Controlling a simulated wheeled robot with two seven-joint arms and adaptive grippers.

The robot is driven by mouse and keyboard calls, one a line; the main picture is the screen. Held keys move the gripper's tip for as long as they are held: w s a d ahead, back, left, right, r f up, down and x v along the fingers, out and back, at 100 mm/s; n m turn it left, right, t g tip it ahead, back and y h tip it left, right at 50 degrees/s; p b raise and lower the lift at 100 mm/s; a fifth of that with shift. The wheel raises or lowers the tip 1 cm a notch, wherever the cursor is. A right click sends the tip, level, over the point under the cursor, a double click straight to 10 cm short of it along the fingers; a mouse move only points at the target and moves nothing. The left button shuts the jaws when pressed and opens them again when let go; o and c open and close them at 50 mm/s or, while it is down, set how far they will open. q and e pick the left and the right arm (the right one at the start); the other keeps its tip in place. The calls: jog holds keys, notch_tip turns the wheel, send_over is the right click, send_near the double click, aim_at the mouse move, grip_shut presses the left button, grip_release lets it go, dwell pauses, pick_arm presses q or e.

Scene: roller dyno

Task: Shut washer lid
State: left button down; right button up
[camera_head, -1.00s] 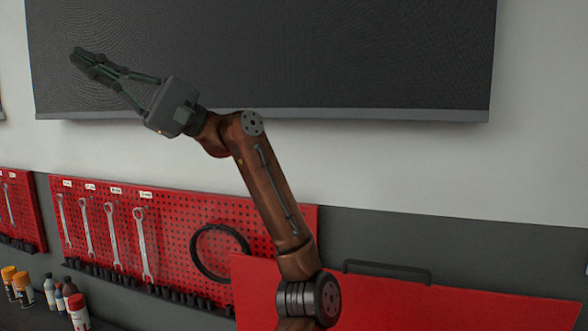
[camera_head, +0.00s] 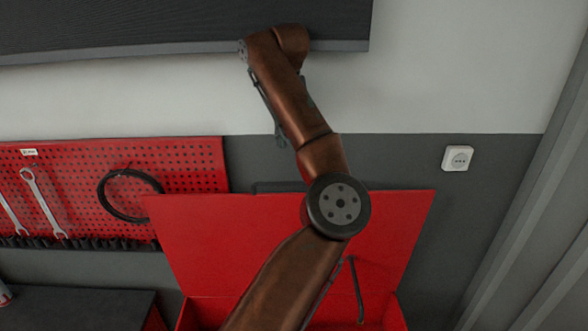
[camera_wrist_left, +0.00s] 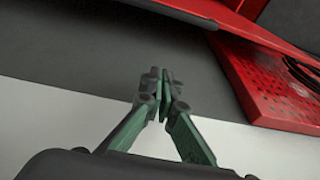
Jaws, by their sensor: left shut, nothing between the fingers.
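The washer lid (camera_head: 215,240) is a flat red panel standing open and tilted up above the red washer body (camera_head: 202,313). A dark strut (camera_head: 358,290) shows at its right side. My left arm crosses in front of the lid and hides its middle. My left gripper (camera_head: 282,135) is mostly hidden behind the arm, above the lid's top edge in the picture. In the left wrist view the gripper (camera_wrist_left: 163,76) is shut and empty, and a red edge, likely the lid (camera_wrist_left: 185,12), lies apart beyond its fingertips. My right gripper is not in view.
A red pegboard (camera_head: 85,170) with wrenches and a black ring (camera_head: 105,205) hangs at the left. A dark bench top (camera_head: 75,305) is below it. A dark screen (camera_head: 150,25) is above. A white socket (camera_head: 457,158) is on the wall at right.

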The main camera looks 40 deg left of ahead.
pick_arm(q)
jog(key=shift+h, duration=0.4)
jog(key=w+f, duration=0.1)
jog(key=f, duration=0.2)
jog(key=w+d+f, duration=0.1)
jog(key=f, duration=0.2)
jog(key=d+f, duration=0.1)
jog(key=f, duration=0.2)
jog(key=shift+w+f, duration=0.15)
jog(key=shift+w, duration=0.25)
jog(key=s+d, duration=0.1)
jog(key=s+d+p, duration=0.1)
jog(key=s, duration=0.1)
jog(key=shift+d+f, duration=0.15)
